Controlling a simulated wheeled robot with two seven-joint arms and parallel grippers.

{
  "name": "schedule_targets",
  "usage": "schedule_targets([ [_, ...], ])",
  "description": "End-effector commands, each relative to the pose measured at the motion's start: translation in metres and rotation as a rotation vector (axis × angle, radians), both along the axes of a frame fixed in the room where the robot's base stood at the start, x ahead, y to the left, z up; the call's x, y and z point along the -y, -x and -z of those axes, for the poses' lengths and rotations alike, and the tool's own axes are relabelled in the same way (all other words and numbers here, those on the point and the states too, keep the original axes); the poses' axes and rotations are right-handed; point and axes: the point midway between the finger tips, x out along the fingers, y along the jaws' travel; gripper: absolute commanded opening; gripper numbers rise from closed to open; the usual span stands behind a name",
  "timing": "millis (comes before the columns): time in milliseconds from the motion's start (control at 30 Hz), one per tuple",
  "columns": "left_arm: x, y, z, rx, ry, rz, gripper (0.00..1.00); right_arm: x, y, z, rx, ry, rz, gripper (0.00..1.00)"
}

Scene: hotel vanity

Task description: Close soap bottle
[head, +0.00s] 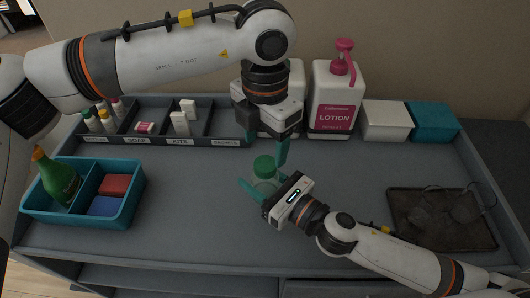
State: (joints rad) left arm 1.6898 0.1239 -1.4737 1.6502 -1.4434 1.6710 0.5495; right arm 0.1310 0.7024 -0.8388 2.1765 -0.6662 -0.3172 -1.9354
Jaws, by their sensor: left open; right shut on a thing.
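A small clear bottle (265,185) with a green cap (264,164) stands near the middle of the vanity top. The cap is at the top of the bottle; I cannot tell whether it is fully seated. My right gripper (265,190) is shut on the bottle's body from the lower right, with teal fingers on either side. My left gripper (281,153) is open and points down just above and to the right of the cap. It holds nothing, and one of its fingers is hard to make out.
A divided organizer (190,141) with small bottles stands at the back left. A teal caddy (84,220) holds a green bottle (58,180). A lotion bottle (335,98), white box (386,121) and teal box (432,122) line the back. A dark tray (440,238) lies right.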

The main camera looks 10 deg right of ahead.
Motion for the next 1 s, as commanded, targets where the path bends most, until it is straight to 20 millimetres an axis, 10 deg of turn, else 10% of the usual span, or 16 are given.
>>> schedule_targets([
  [400,0.000,0.000,-0.070,0.001,-0.001,0.000,0.63,0.000,0.000,0.000,0.001,-0.001,0.000,0.00],
  [1000,0.000,0.000,-0.074,-0.001,-0.001,0.001,0.63,0.000,0.000,0.000,0.001,-0.001,0.000,0.00],
])
